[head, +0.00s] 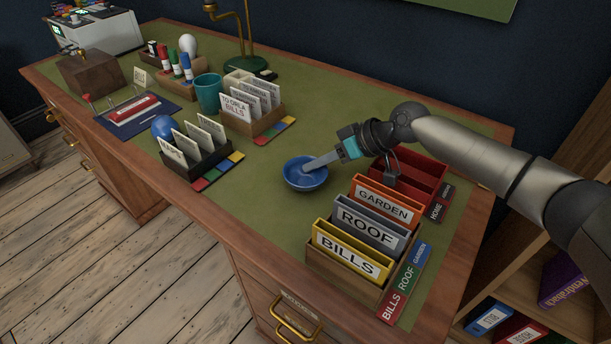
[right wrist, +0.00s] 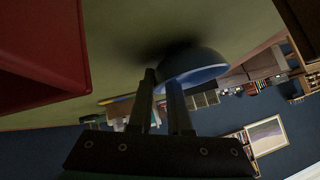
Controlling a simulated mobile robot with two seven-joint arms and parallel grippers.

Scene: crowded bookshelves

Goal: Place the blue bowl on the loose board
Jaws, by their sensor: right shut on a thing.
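The blue bowl (head: 299,180) is upright over the green desktop, near the middle of the desk. My right gripper (head: 310,165) reaches in from the right and is shut on the bowl's rim. In the right wrist view the fingers (right wrist: 161,80) meet the bowl (right wrist: 195,66) at its rim, and a dark shadow lies on the green surface beside it. I cannot tell whether the bowl rests on the desk or hangs just above it. I cannot make out for sure which surface is the loose board; the wooden floor (head: 60,230) has several planks. My left gripper is not in view.
A file rack with yellow (head: 349,262), grey and orange boxes stands just right of the bowl, with a red tray (head: 418,170) behind. Card holders (head: 205,165) and a teal cup (head: 208,94) stand to the left. The green desktop (head: 265,215) before the bowl is clear.

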